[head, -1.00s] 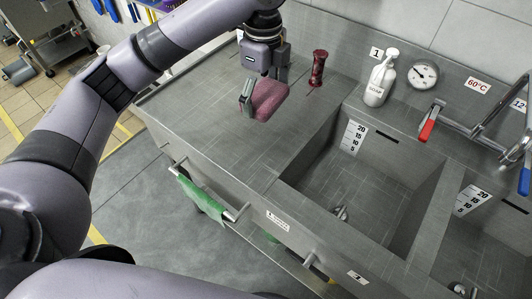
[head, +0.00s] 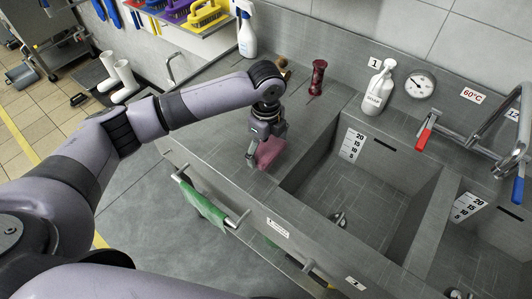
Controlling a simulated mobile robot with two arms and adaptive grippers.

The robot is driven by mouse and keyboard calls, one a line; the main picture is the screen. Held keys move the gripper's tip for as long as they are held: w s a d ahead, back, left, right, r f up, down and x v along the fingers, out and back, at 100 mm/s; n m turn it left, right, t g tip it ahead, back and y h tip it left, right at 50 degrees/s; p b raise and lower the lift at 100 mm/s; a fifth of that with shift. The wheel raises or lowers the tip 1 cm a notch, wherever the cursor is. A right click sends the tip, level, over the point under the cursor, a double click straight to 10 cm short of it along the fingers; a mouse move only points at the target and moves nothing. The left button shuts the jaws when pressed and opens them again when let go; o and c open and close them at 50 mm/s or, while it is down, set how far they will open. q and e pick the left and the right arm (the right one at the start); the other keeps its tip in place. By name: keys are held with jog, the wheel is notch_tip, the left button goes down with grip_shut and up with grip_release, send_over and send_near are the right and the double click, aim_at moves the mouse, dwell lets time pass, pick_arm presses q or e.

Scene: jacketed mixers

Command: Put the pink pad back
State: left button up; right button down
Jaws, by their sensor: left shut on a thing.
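The pink pad (head: 268,153) is at the near side of the steel counter, close to the left edge of the first sink basin. My left gripper (head: 258,150) is shut on the pad and partly covers it. The pad hangs tilted at or just above the counter top; I cannot tell whether it touches. My right gripper is not in the head view.
A dark red pepper-mill-shaped object (head: 317,78), a soap bottle (head: 378,88) and a white spray bottle (head: 246,32) stand along the back. The sink basin (head: 352,190) opens to the right. A green cloth (head: 203,205) hangs on the front rail.

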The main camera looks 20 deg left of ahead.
aim_at(266, 156)
pick_arm(q)
notch_tip(266, 156, down, 4)
jog(key=shift+r+p, duration=0.25)
jog(key=shift+p, duration=0.05)
jog(key=shift+f, duration=0.1)
jog(key=o, duration=0.8)
jog(key=shift+f, duration=0.15)
jog(key=shift+o, duration=0.2)
notch_tip(266, 156, up, 12)
jog(key=b, duration=0.2)
jog(key=shift+f+b, duration=0.25)
jog(key=shift+b, duration=0.1)
jog(key=shift+r, duration=0.45)
